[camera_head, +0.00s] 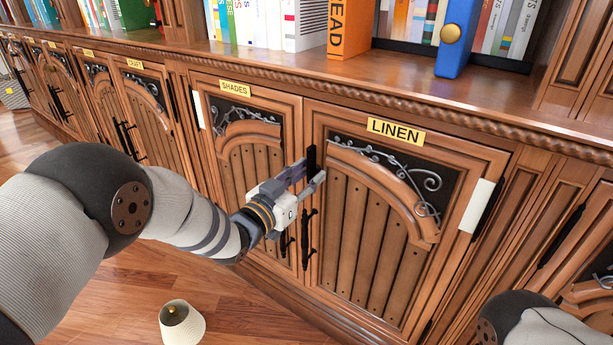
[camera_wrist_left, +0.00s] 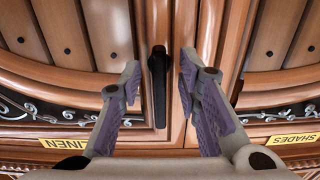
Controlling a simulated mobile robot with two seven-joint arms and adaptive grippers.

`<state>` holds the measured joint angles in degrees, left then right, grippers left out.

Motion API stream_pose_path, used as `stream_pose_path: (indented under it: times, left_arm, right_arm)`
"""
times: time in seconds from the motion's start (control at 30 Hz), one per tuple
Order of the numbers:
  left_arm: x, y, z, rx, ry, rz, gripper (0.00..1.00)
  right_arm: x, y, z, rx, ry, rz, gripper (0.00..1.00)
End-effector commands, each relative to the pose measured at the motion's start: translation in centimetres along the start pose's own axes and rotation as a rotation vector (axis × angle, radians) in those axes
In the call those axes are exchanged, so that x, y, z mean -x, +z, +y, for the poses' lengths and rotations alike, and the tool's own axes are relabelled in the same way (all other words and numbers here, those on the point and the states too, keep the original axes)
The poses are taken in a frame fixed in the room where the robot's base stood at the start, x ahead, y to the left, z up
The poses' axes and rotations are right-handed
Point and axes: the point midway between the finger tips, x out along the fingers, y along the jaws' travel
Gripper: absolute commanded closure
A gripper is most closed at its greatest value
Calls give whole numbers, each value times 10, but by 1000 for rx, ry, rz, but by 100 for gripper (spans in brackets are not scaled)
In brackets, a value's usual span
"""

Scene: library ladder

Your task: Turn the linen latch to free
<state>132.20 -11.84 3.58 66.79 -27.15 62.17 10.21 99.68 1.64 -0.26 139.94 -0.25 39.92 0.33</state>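The linen latch (camera_head: 311,158) is a small black upright bar at the left edge of the linen door (camera_head: 345,215), by the seam with the shades door. In the left wrist view, which is upside down to the labels, the latch (camera_wrist_left: 158,88) stands lengthwise between the fingers. My left gripper (camera_head: 307,177) is at the latch, its purple-padded fingers open. In the wrist view the left gripper (camera_wrist_left: 160,95) has a gap on both sides of the latch, narrower on the right. Whether a finger touches it is hard to tell. My right gripper is out of view.
Below the latch hang black door handles (camera_head: 308,240). The yellow LINEN label (camera_head: 396,131) and the SHADES label (camera_head: 235,88) sit above their doors. A counter ledge (camera_head: 400,82) with books juts out above. A lampshade-like object (camera_head: 182,322) is on the floor.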

Motion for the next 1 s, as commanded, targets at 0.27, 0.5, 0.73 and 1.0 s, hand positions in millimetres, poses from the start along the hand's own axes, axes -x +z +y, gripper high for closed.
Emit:
stream_pose_path:
  times: [0.27, 0.5, 0.73, 1.0]
  left_arm:
    - [16, 2, -1, 2, -1, -5, 69]
    - [80, 1, -1, 1, -1, -6, 69]
    - [117, 0, 0, 1, 0, -1, 69]
    - [120, 0, 0, 0, 0, 0, 69]
  right_arm:
    - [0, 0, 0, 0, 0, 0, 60]
    - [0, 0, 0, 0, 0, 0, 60]
    - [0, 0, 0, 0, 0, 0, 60]
    - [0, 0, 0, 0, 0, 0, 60]
